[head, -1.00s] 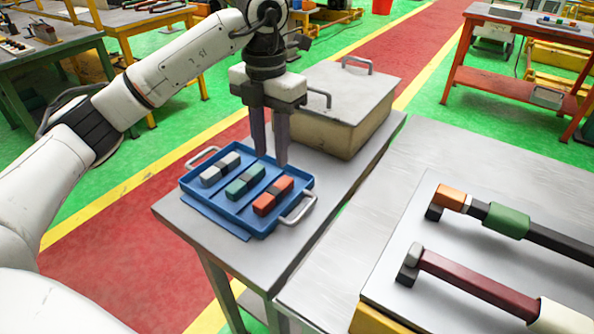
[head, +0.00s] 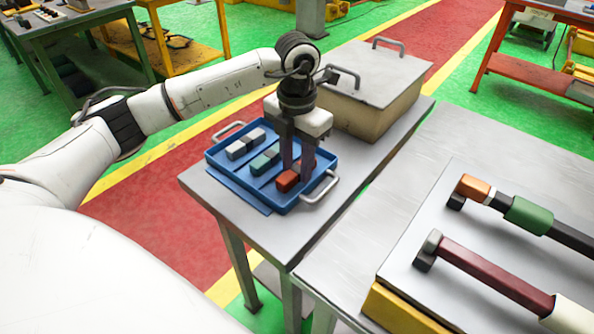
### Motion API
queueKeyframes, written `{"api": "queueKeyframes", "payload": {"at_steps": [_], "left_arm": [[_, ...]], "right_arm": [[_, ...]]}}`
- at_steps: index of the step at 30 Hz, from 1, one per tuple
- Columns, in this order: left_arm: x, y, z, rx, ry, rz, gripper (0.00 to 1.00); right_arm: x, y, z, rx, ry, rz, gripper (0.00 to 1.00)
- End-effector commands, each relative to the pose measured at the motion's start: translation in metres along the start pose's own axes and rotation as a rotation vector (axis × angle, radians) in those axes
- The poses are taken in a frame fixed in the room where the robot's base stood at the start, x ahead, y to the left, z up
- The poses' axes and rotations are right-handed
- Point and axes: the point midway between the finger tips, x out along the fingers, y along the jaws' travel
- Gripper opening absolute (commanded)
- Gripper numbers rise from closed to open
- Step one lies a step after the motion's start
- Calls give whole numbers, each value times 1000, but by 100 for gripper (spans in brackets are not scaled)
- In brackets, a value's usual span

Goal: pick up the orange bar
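The orange bar (head: 287,181) lies in the right part of a blue tray (head: 265,198). My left gripper (head: 297,172) points straight down over the bar. Its two dark fingers are low at the bar, with a gap between them, and they hide its middle and much of its far end. I cannot tell whether they press on it. A green bar (head: 264,161) and a grey bar (head: 245,144) lie beside it in the tray. My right gripper is not in view.
The tray stands on a grey metal table, with a beige lidded box (head: 372,95) behind it. At right, a green-banded hammer-like tool (head: 528,214) and a dark red-handled one (head: 493,271) lie on a pale board. The tray's handle (head: 320,188) rises close to my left fingers.

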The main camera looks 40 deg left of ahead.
Motion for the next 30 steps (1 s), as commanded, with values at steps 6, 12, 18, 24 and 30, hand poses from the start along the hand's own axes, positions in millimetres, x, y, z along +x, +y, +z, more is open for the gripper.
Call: {"api": "queueKeyframes", "payload": {"at_steps": [6, 12, 18, 24, 30], "left_arm": [[0, 0, 0, 0, 0, 0, 19], [-1, 0, 0, 0, -1, -1, 0], [-3, 0, 1, 0, -2, -1, 0], [-32, 0, 2, -1, -7, -1, 0], [-73, 0, 2, 0, -6, -1, 0]], "right_arm": [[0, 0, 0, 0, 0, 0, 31], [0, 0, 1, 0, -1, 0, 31], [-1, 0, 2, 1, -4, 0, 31], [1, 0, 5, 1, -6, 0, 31], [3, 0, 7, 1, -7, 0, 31]]}}
